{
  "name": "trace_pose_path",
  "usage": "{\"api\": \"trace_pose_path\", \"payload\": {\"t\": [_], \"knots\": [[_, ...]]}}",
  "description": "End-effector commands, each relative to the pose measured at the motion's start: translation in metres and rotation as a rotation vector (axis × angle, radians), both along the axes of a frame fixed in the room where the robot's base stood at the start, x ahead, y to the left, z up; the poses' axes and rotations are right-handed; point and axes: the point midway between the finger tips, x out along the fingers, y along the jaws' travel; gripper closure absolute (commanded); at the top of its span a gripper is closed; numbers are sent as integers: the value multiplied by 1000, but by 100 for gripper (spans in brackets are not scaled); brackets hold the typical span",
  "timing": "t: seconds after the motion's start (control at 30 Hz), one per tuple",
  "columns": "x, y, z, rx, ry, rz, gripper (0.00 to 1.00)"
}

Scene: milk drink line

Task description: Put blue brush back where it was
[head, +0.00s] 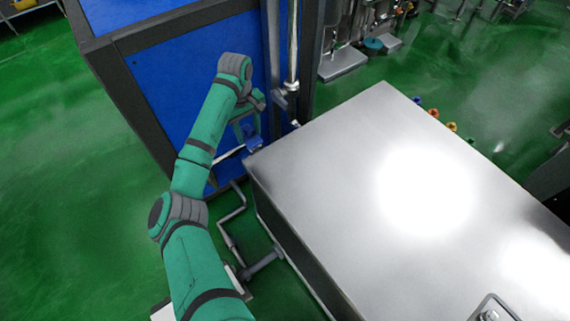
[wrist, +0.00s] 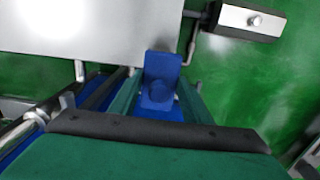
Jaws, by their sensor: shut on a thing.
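The blue brush (wrist: 162,66) is between the two green fingers of my gripper (wrist: 160,88) in the wrist view, and my gripper is shut on it. A squared blue end and a rounded blue part show; bristles cannot be made out. In the head view, my gripper (head: 247,131) is between the blue panel and the near-left corner of the steel table. A small blue part of the brush (head: 254,145) shows at the fingertips, close to that corner. I cannot tell whether it touches anything there.
The steel table (head: 345,165) has a wide bare top. A blue cabinet panel (head: 175,75) with a dark frame stands left of my gripper. A vertical steel pipe (head: 292,45) rises beyond it. Grey pipes (head: 232,222) run below by the table's side. Green floor (head: 60,200) lies left.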

Motion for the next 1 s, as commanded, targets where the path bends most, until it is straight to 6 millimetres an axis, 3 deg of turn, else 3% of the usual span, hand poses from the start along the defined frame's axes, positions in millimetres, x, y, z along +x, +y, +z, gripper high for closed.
{"api": "trace_pose_path", "payload": {"t": [0.1,0.2,0.63,0.8,1.0], "knots": [[-2,11,5,17,-3,5,89],[-4,6,3,22,-4,5,89],[-14,-80,-37,21,-3,5,89],[-17,-101,-65,21,-3,5,89],[-18,-115,-82,20,-4,8,89]]}}
